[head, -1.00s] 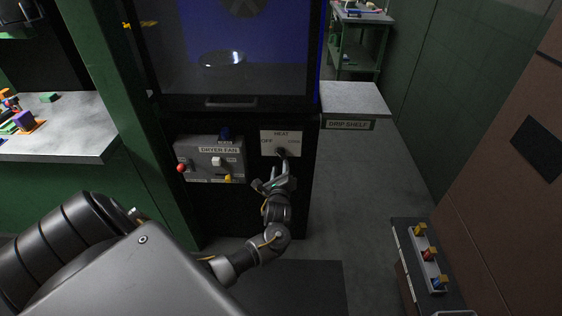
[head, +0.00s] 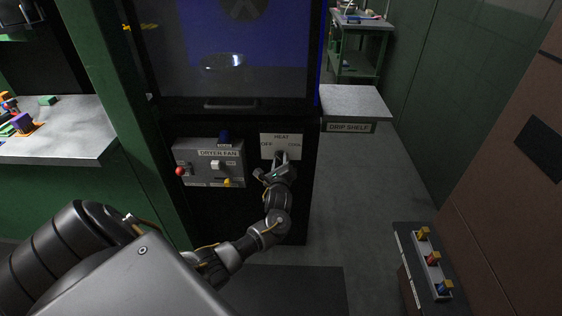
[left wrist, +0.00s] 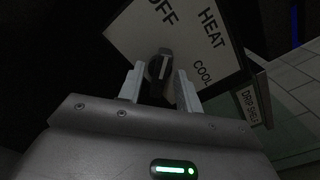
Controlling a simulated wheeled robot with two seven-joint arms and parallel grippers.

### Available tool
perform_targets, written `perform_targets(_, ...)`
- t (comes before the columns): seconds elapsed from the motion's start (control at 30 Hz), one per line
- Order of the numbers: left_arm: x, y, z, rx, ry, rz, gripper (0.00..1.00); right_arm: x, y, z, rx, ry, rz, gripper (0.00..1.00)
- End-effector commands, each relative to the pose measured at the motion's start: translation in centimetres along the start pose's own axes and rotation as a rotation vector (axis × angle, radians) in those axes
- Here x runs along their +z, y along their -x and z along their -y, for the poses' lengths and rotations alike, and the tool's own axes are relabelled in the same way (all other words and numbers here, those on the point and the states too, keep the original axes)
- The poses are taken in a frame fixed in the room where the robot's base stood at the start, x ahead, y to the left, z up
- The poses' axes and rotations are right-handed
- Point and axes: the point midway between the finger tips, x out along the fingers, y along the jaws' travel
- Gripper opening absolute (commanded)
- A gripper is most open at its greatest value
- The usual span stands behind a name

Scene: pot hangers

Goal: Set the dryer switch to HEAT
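The dryer switch is a dark knob (left wrist: 158,70) with a pale line, on a white plate (head: 281,139) marked OFF, HEAT and COOL. The plate also shows in the left wrist view (left wrist: 185,42). The line appears to point towards OFF. My left gripper (head: 281,160) is at the plate's lower part and hides most of the knob in the head view. In the left wrist view, its two fingers (left wrist: 158,77) stand apart on either side of the knob, with a small gap visible. My right gripper is not in view.
Left of the plate is a grey DRYER FAN box (head: 210,165) with a red knob, a white switch, and blue and yellow parts. A glass-fronted cabinet (head: 230,60) is above. The drip shelf (head: 355,102) juts out to the right. Open floor lies beyond.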

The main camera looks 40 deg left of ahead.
Motion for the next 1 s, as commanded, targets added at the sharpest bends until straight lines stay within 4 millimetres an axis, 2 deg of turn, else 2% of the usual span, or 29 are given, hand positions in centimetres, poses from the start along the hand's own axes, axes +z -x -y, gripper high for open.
perform_targets(0.27,0.1,0.3,0.1,0.0,0.0,0.0,0.35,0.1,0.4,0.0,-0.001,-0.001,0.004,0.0)
perform_targets(0.53,0.2,2.5,0.2,0.001,0.001,-0.001,0.35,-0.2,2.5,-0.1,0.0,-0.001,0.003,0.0)
perform_targets(0.87,0.0,2.8,0.0,0.0,0.007,0.001,0.35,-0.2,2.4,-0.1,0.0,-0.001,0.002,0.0)
perform_targets(1.0,-0.1,2.9,0.0,0.001,0.155,0.0,0.35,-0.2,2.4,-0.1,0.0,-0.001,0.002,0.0)
